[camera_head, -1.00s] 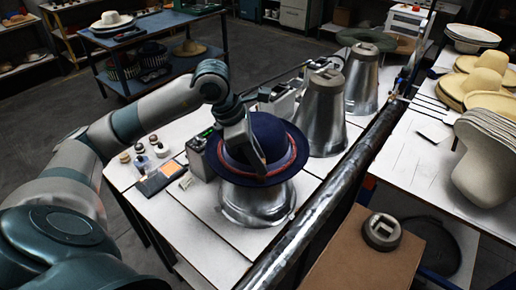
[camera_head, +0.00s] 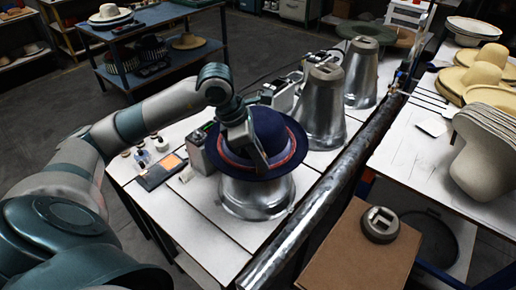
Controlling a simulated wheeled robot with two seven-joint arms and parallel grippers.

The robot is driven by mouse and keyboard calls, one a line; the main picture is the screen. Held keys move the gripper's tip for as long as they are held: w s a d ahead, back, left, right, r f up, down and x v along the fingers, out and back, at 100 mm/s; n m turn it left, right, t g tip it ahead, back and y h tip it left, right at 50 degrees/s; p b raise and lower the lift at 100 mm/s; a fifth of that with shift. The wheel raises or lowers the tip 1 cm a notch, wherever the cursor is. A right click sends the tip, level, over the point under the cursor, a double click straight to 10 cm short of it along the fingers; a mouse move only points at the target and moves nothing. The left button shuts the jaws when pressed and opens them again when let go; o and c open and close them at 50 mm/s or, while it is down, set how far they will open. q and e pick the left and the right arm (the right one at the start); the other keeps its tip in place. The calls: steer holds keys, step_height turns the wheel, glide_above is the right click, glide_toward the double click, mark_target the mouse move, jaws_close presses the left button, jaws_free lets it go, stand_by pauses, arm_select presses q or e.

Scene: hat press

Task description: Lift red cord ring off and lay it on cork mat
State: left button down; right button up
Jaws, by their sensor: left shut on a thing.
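A navy felt hat (camera_head: 275,130) sits brim down on a shiny metal block (camera_head: 255,197). The red cord ring (camera_head: 286,158) shows as a red line around the base of the crown, above the brim. My left gripper (camera_head: 257,162) points down at the near side of the crown and is shut on the red cord ring. Its fingers hide part of the cord, and I cannot tell whether the cord is lifted off the brim. A plain brown surface (camera_head: 340,262) at lower right may be the cork mat. My right gripper is not in view.
Two more metal blocks (camera_head: 324,105) stand behind the hat. A grey weight (camera_head: 380,225) rests on the brown surface. A long metal pipe (camera_head: 315,200) runs between the hat's table and the right table, where stacked hats (camera_head: 488,150) stand. Small bottles (camera_head: 143,157) stand left of the hat.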

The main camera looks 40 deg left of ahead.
arm_select(q)
steer(key=shift+r, duration=0.15)
steer(key=shift+r+b, duration=0.35)
steer(key=shift+r, duration=0.15)
step_height(320, 180, up, 7)
steer(key=shift+r+b, duration=0.1)
steer(key=shift+b, duration=1.05)
steer(key=shift+r, duration=0.85)
step_height(320, 180, up, 12)
steer(key=p, duration=0.7)
stand_by(0.6)
